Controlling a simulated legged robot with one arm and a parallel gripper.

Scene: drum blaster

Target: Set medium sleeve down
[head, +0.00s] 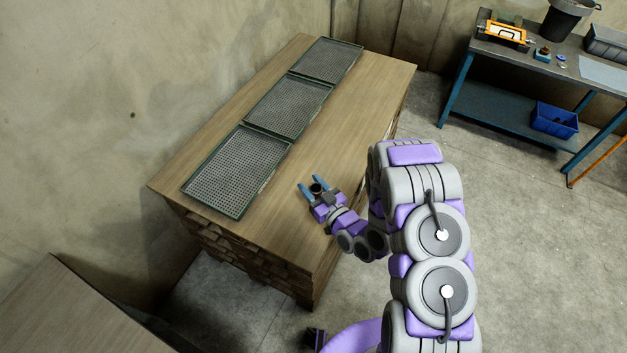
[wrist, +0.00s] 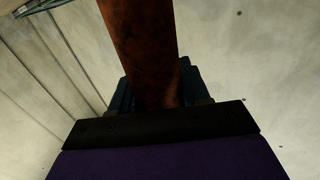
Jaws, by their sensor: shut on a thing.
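My gripper (head: 312,186) is over the near right part of the wooden table, its blue fingers pointing toward the trays. It is shut on the medium sleeve (head: 316,188), a small dark round piece between the fingers in the head view. In the wrist view the sleeve (wrist: 145,50) is a rusty brown shaft rising from between the dark fingers. Its lower end is hidden by the gripper. I cannot tell whether it touches the table. Three perforated trays with green rims, the near tray (head: 237,170), the middle tray (head: 288,107) and the far tray (head: 326,61), lie in a row.
The wooden table (head: 362,92) is bare to the right of the trays. A wall runs along its left side. A blue workbench (head: 500,58) with tools and a blue bin (head: 554,120) stands at the far right. Another wooden surface (head: 60,310) is at the lower left.

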